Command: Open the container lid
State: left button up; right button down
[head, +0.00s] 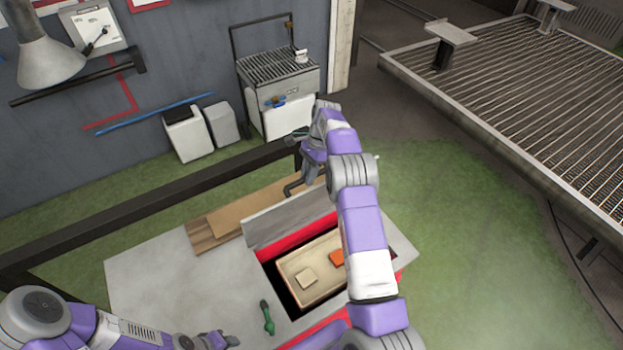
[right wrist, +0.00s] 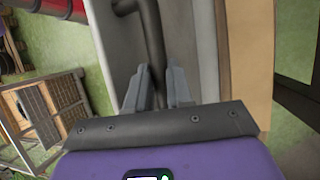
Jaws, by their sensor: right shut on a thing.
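The container (head: 278,252) is set into a grey-topped table and has a red inner edge. Its grey lid (head: 272,221) stands raised along the far side of the opening, and the inside shows. The lid's dark bar handle (head: 292,189) sticks out at the lid's far side. My right gripper (head: 312,172) is at this handle, partly hidden by its own arm. In the right wrist view the dark handle (right wrist: 152,35) runs between its two fingers, which are shut on it. My left gripper (head: 215,341) is low over the table's near left, and its finger opening is unclear.
Inside the container is a wooden tray (head: 316,289) with a pale block (head: 306,279) and an orange block (head: 337,258). A green-handled tool (head: 267,318) lies left of the opening. Wooden boards (head: 228,222) lie behind. The table's left part is clear.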

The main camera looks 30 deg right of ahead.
pick_arm(q)
jog(key=shift+w+r, duration=0.1)
jog(key=shift+w, duration=0.15)
pick_arm(e)
jog(key=shift+w+f, duration=0.3)
jog(key=shift+w, duration=0.4)
jog(key=c, duration=1.3)
grip_release()
jog(key=shift+f, duration=0.1)
jog(key=shift+o, duration=1.4)
jog(key=shift+w, duration=0.15)
pick_arm(q)
jog(key=shift+w, duration=0.1)
pick_arm(e)
notch_tip(320, 180, up, 10)
